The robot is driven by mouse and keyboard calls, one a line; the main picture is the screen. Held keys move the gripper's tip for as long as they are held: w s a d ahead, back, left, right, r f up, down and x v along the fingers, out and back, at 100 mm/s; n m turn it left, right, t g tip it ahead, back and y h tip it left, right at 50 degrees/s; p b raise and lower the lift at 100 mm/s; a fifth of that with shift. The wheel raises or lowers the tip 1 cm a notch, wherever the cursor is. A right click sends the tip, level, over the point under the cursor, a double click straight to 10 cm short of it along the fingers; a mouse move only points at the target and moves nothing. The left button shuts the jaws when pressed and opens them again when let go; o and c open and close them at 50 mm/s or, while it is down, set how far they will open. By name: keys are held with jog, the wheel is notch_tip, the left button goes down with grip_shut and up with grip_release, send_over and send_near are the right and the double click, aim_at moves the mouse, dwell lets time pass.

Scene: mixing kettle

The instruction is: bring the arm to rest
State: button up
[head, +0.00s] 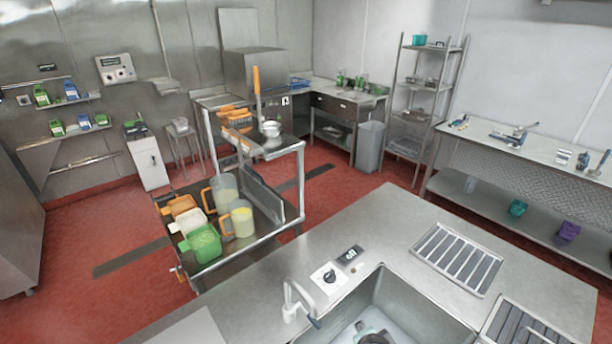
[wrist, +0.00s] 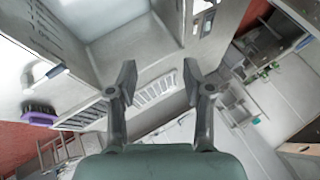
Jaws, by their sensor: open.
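My gripper (wrist: 158,80) shows in the wrist view with its two dark grey fingers spread apart and nothing between them. A pale sink basin (wrist: 125,32) and a slotted drainer strip (wrist: 155,92) lie beyond the fingers. In the head view the steel sink (head: 400,308) is at the bottom, and a dark grey-green shape in it is cut off by the frame edge. I cannot tell whether that shape is part of my arm.
A slotted drainer (head: 457,258) lies on the counter (head: 375,220). A cart (head: 262,240) with jugs and tubs stands to the left. A side table (head: 480,140) is at the right. Red floor is open at left.

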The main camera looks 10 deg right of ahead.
jog(key=s+a+r+n+t+y, duration=0.2)
jog(key=s+a+r+n+t, duration=0.15)
jog(key=a+r+n, duration=0.5)
jog(key=s+a+r+n+t+y, duration=0.15)
jog(key=s+a+r+n, duration=0.35)
jog(key=a+r, duration=0.65)
jog(key=a+r+n+t+p, duration=0.1)
jog(key=a+r+n+p, duration=0.1)
jog(key=r+p, duration=1.1)
jog(key=shift+a+p, duration=0.65)
jog(key=shift+p, duration=0.35)
jog(key=shift+s+r, duration=0.1)
